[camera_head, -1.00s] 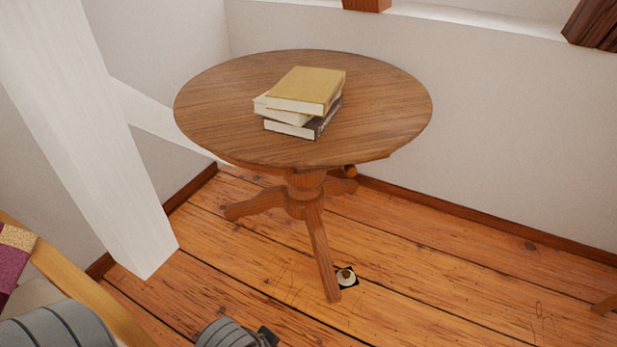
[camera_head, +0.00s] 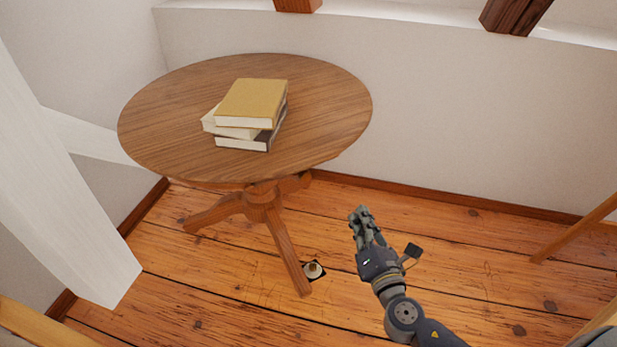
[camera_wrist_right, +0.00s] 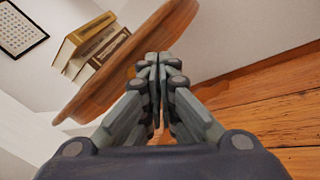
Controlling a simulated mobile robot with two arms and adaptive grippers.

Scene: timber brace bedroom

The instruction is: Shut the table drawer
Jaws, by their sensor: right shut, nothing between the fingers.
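The round wooden table (camera_head: 325,105) stands on a pedestal with splayed legs, left of centre in the head view. Its top also shows in the right wrist view (camera_wrist_right: 165,32). I cannot make out the drawer clearly in either view; the tabletop hides most of what lies under it. My right gripper (camera_head: 361,212) is shut and empty, to the right of the table and apart from it in the head view. In the wrist view its closed fingertips (camera_wrist_right: 158,58) overlap the table's edge; I cannot tell the gap. My left gripper is out of view.
A stack of books (camera_head: 252,103) lies on the tabletop. A white post (camera_head: 65,190) stands at the left, in front of the table. A small round object (camera_head: 313,270) is on the floor by a table leg. The wooden floor (camera_head: 460,235) right of the table is mostly clear.

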